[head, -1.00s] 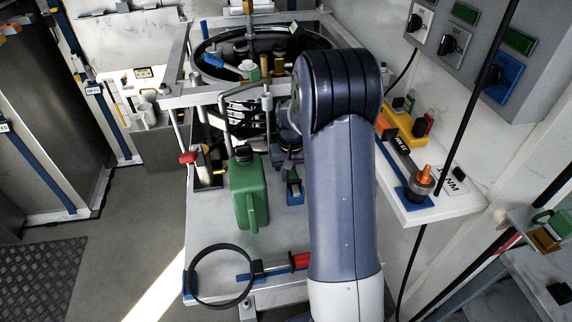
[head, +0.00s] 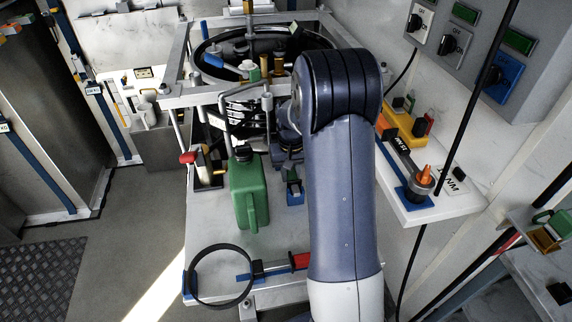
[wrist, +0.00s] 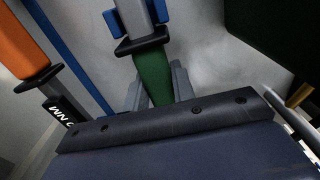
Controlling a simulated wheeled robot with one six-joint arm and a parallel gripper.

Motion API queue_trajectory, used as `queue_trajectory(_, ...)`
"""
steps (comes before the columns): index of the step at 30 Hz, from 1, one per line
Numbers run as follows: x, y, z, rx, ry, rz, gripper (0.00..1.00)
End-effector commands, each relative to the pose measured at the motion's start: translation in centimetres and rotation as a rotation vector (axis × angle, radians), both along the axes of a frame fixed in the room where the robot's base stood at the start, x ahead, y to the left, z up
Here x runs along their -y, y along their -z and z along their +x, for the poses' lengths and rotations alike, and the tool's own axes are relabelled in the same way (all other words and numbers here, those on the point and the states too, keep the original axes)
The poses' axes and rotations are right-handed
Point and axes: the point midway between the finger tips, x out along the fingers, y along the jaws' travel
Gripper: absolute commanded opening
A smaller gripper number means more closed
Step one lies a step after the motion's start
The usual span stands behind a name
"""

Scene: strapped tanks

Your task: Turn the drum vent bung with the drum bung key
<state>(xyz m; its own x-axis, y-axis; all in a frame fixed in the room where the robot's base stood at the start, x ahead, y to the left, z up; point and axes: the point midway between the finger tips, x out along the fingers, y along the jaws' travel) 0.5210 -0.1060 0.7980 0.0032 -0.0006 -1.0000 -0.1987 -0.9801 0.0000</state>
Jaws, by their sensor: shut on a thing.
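The black round drum (head: 322,41) stands inside a metal frame at the back in the head view. Several fittings sit on its top, among them brass posts (head: 278,64) and a pale cap (head: 248,68); I cannot tell which is the vent bung. My gripper (wrist: 155,92) shows in the wrist view, its two grey fingers shut on the green handle of a tool (wrist: 152,68). The tool has a black collar and a grey shaft with blue pieces beside it. It may be the drum bung key; its far end is out of view. My arm hides the gripper in the head view.
A green jerrycan (head: 248,195) and a black ring strap (head: 221,276) are on the bench. An orange-handled tool (wrist: 22,52) is left of my gripper in the wrist view. A white shelf (head: 440,205) and grey switch box (head: 530,75) are at right.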

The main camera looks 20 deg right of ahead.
Motion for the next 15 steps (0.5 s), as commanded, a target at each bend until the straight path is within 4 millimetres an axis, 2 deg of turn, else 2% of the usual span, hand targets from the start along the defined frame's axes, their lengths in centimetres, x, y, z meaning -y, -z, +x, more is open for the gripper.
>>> queue_trajectory(5, 0.0, -0.3, 0.0, 0.001, 0.0, 0.0, 0.0)
queue_trajectory(15, 0.0, -2.3, 0.0, 0.001, 0.0, 0.0, 0.0)
